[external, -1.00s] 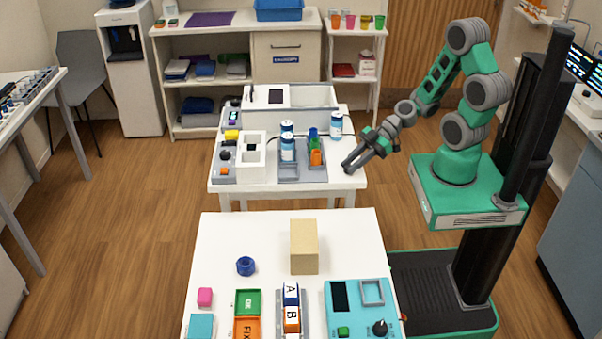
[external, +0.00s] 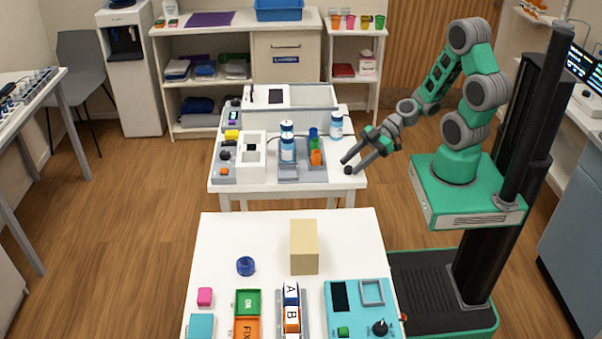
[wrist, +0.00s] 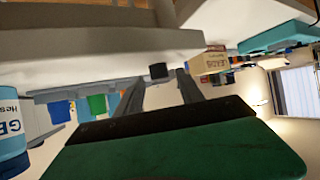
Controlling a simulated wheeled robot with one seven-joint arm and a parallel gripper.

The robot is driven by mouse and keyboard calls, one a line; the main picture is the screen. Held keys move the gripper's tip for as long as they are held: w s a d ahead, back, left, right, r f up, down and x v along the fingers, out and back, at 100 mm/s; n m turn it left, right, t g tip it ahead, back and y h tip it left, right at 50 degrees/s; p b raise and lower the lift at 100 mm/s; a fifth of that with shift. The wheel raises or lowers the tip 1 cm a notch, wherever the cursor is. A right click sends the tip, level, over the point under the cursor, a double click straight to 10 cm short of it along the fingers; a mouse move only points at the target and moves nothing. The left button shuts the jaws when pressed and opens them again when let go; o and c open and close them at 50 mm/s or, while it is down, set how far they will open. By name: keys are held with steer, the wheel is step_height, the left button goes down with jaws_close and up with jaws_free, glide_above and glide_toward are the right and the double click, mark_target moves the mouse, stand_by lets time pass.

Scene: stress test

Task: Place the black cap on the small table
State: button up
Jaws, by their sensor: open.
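The black cap (external: 348,170) sits at the right front corner of the small white table (external: 335,182), just below my fingertips. In the wrist view, which looks upside down, the cap (wrist: 158,71) shows just beyond the gap between my fingertips, against the pale table (wrist: 100,45). My gripper (external: 351,165) reaches in from the right, low over that corner. In the wrist view my gripper (wrist: 160,78) has its two dark fingers apart with nothing gripped. I cannot tell whether a finger still touches the cap.
On the same table stand white-and-blue bottles (external: 287,150), one bottle (external: 336,125) further back, and a grey tray (external: 289,176) with coloured pieces. A nearer white table (external: 225,230) holds a wooden block (external: 304,247) and a blue ring (external: 245,266). Floor shows between the tables.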

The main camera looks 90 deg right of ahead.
steer(key=v, duration=1)
steer(key=a+f+m+g+h, duration=0.1)
steer(key=a+f+g+h, duration=0.2)
steer(key=g, duration=0.4)
steer(key=w+a+r+m+h, duration=0.3)
steer(key=a+r+m, duration=0.1)
steer(key=r, duration=0.4)
steer(key=shift+w+a+m, duration=0.3)
steer(key=shift+a+m, duration=0.1)
steer(key=shift+a, duration=0.4)
